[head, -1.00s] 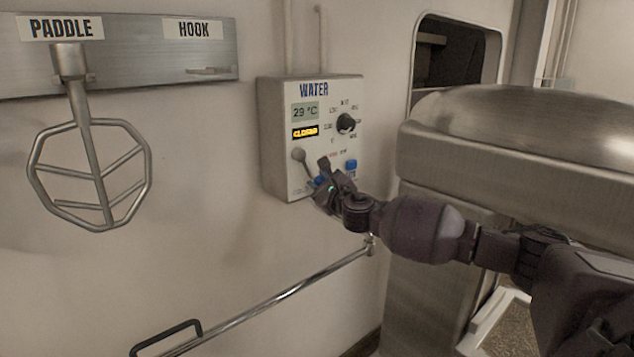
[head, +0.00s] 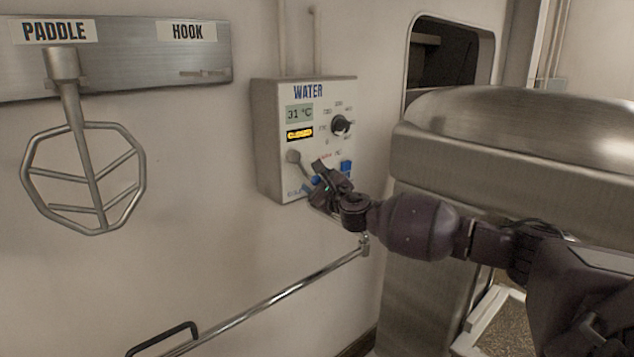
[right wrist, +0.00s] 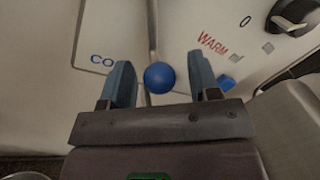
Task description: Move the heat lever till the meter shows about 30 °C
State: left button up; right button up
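The water panel (head: 271,150) is a pale box on the wall. Its meter (head: 299,114) reads 31 °C. The heat lever (head: 303,168) is a grey rod that slants down right from its round pivot. It ends in a blue ball knob, which shows in the right wrist view (right wrist: 159,77) between the COLD and WARM markings. My right gripper (right wrist: 160,90) is open, with one finger on each side of the knob and visible gaps to both. In the head view my right gripper (head: 324,185) partly covers the knob. My left gripper is not in view.
Below the meter is a yellow-lettered CLOSED display (head: 299,134). A black dial (head: 341,125) and a blue button (head: 346,167) sit on the panel's right side. A steel machine (head: 480,150) stands close on the right. A paddle (head: 84,180) hangs at left.

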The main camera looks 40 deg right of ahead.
jog(key=s+a+f, duration=0.1)
jog(key=s, duration=0.9)
jog(key=shift+s, duration=0.35)
jog(key=shift+f, duration=0.1)
